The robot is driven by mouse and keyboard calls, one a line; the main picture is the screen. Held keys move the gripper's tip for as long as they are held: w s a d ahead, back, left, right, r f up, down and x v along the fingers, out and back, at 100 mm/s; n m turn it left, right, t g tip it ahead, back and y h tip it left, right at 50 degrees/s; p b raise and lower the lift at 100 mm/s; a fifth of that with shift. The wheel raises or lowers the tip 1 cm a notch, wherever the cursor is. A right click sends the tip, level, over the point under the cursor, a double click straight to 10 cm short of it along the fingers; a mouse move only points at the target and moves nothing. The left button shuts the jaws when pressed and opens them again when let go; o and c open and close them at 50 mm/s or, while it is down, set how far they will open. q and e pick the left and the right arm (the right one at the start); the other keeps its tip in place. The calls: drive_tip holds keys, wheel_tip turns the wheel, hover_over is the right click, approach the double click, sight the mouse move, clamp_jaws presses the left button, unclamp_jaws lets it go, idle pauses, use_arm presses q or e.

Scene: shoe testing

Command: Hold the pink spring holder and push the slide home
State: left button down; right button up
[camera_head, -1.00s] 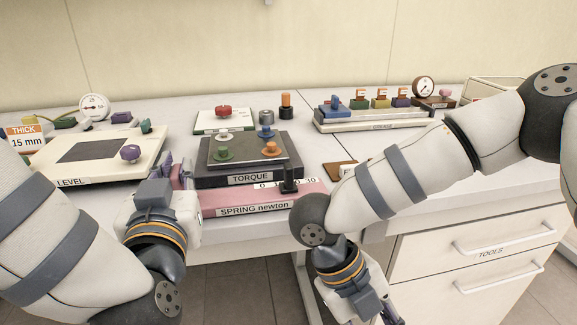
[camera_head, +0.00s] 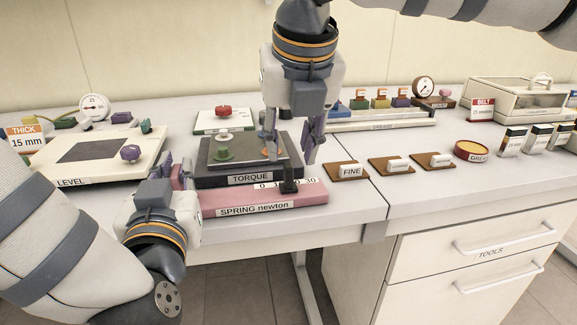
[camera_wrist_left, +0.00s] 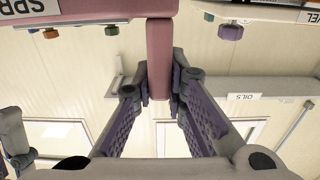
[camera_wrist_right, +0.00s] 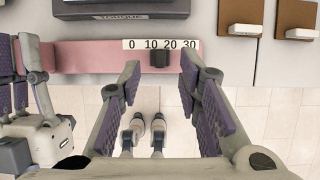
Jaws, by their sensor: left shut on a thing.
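The pink spring holder (camera_head: 262,208) lies along the bench's front edge, below the torque block. Its scale reads 0 to 30. The black slide (camera_head: 289,180) stands upright on it; in the right wrist view the slide (camera_wrist_right: 159,58) sits at about the 10–20 marks. My left gripper (camera_head: 172,172) is at the holder's left end; in the left wrist view it (camera_wrist_left: 161,88) is shut on the pink bar (camera_wrist_left: 160,50). My right gripper (camera_head: 291,158) is open and points down above the slide; in the right wrist view the slide appears between its fingertips (camera_wrist_right: 160,72).
The dark torque block (camera_head: 215,178) stands directly behind the holder. The level plate (camera_head: 62,172) is to the left. Brown pads, one labelled FINE (camera_head: 350,172), lie to the right. Bare bench (camera_head: 350,206) lies right of the holder.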

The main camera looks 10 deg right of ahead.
sight(289, 165)
drive_tip(key=x, duration=0.5)
drive_tip(key=shift+w+f, duration=0.1)
drive_tip(key=shift+f, duration=0.25)
clamp_jaws()
